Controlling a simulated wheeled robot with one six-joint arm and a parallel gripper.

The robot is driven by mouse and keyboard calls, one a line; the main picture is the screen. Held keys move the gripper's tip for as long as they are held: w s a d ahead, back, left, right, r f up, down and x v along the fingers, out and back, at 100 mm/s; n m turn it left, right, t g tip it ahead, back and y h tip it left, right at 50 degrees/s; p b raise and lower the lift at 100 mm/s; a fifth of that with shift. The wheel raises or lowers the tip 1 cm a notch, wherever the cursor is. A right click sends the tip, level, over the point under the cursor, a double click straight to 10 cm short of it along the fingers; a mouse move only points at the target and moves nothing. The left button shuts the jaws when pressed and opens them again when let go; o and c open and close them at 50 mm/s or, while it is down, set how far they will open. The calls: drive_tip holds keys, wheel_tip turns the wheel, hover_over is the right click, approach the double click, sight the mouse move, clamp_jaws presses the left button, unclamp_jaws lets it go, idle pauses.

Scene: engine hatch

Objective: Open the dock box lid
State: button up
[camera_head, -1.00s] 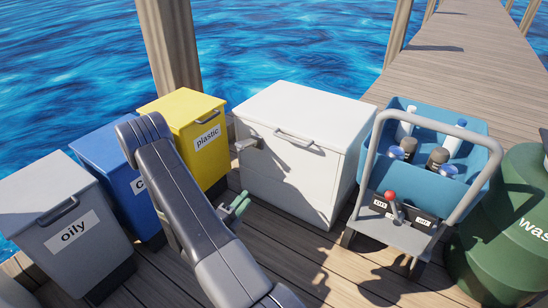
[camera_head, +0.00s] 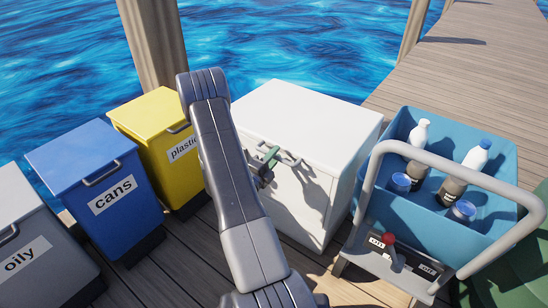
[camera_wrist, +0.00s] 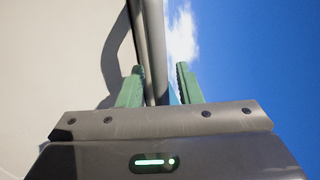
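The white dock box (camera_head: 325,115) stands at the middle of the deck, its lid shut. A grey bar handle (camera_head: 291,160) is on its front near the lid. My gripper (camera_head: 267,163), with green fingers, is at the left part of this handle, partly hidden behind my arm. In the wrist view, the handle bar (camera_wrist: 153,45) runs between the two fingers of my gripper (camera_wrist: 160,85). The fingers stand apart, with a gap between the bar and the right finger. The left finger is close to the bar; contact cannot be told.
Yellow plastic (camera_head: 160,110), blue cans (camera_head: 85,150) and grey oily (camera_head: 30,225) bins stand to the left. A cart (camera_head: 385,262) with a blue crate (camera_head: 495,150) of bottles stands close on the right. A wooden post (camera_head: 153,45) and water lie behind.

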clamp_jaws()
